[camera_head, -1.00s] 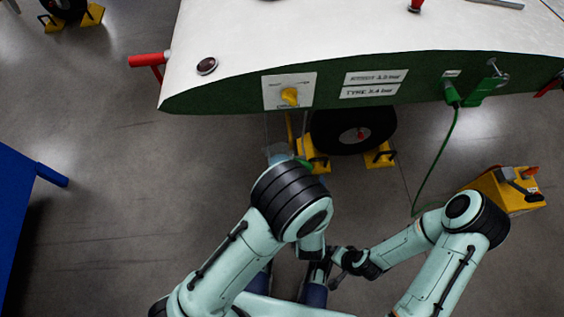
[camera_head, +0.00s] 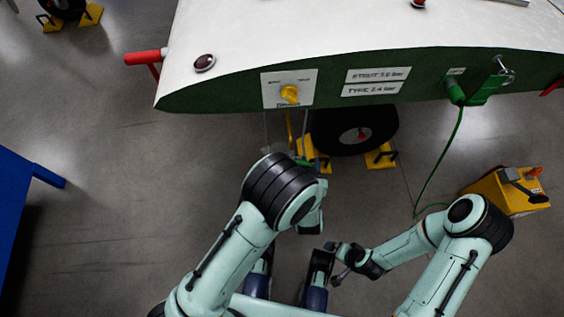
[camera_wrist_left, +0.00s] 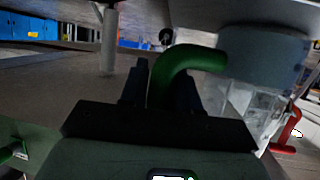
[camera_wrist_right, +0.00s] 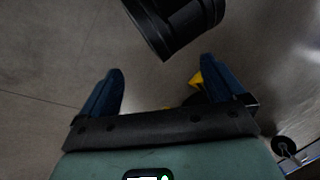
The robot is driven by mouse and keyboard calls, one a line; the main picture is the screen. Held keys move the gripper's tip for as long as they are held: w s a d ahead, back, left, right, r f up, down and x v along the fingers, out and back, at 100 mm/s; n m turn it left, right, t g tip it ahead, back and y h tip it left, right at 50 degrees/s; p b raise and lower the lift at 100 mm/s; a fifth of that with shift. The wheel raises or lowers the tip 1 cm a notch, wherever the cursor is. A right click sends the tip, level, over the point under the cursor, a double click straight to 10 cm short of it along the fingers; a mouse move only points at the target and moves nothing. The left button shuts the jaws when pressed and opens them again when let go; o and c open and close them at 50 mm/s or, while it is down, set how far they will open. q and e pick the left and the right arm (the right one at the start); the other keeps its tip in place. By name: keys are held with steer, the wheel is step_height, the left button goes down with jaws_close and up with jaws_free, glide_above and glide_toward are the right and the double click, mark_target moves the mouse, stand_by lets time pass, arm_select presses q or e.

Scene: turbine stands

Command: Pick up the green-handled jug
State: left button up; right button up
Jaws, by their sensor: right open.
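The jug (camera_wrist_left: 258,105) shows in the left wrist view, with a clear body and a blue-grey upper band. Its curved green handle (camera_wrist_left: 190,57) passes between the fingers of my left gripper (camera_wrist_left: 162,82), which are closed in against it. The body of the jug is to the right of the fingers, partly cut off at the top. In the head view my left arm hides most of the jug and the gripper; a bit of green shows beside the wrist. My right gripper (camera_wrist_right: 163,82) is open and empty, its fingers wide apart in the right wrist view.
A white-topped green wing (camera_head: 400,35) with a yellow knob (camera_head: 290,93) overhangs a chocked wheel (camera_head: 354,130). A green cable (camera_head: 440,155) hangs at right near a yellow box (camera_head: 507,190). A blue bench (camera_head: 25,195) stands at left. Floor between is open.

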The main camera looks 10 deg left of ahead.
arm_select(q)
jaws_close()
steer(key=shift+r, duration=0.55)
steer(key=s+d+r+p, duration=0.2)
steer(key=s, duration=1.6)
steer(key=shift+r, duration=0.2)
arm_select(e)
steer(key=shift+g+y, duration=0.4)
steer(key=shift+g, duration=0.2)
steer(key=s+r, duration=0.1)
steer(key=s+a+r, duration=0.2)
steer(key=s, duration=0.1)
arm_select(q)
steer(key=shift+d, duration=0.1)
